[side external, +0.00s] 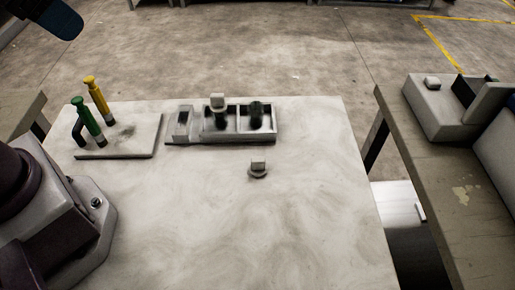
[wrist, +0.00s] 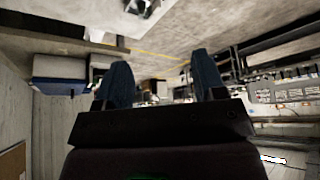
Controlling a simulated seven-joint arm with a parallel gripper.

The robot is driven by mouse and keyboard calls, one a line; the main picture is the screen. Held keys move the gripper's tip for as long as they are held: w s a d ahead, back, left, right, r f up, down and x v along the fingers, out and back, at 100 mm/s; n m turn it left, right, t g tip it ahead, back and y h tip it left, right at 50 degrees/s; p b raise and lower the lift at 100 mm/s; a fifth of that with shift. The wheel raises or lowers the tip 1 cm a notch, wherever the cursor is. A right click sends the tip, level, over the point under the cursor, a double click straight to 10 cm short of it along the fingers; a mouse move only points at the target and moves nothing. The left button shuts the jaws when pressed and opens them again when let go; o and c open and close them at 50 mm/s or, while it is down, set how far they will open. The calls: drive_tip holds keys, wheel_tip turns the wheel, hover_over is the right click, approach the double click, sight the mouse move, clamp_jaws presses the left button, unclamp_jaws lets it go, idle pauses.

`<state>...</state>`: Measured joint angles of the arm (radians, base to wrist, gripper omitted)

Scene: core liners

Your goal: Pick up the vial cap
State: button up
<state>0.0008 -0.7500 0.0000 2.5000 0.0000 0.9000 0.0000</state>
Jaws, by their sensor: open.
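A small pale grey piece with a round base and a squared top, which looks like the vial cap (side external: 258,170), sits on the light tabletop (side external: 220,220) in front of the rack. A grey rack (side external: 222,137) holds two dark green vials. The left vial (side external: 221,118) has a pale squared cap (side external: 217,101) on top; the right vial (side external: 256,114) shows no such cap. My gripper (wrist: 160,60) is open and empty in the wrist view, its two blue fingers wide apart. In the side view a blue finger shows at the upper left, high and far from the cap.
A grey plate (side external: 138,138) at the left bears a green-handled tool (side external: 88,118) and a yellow-handled tool (side external: 98,97). A second table (side external: 440,170) with grey box-like equipment (side external: 440,115) stands at the right. The tabletop around the loose cap is clear.

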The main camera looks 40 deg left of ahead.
drive_tip(key=n+g, duration=0.6)
drive_tip(key=n, duration=0.3)
hover_over(258, 159)
wheel_tip(258, 159, down, 21)
drive_tip(key=f, duration=0.7)
drive_tip(key=shift+w+a, duration=0.15)
drive_tip(key=shift+a, duration=0.1)
drive_tip(key=shift+d+f, duration=0.15)
drive_tip(key=shift+f, duration=1.4)
drive_tip(key=shift+d+f, duration=0.1)
drive_tip(key=shift+f, duration=1.4)
drive_tip(key=shift+c, duration=0.2)
drive_tip(key=c, duration=1)
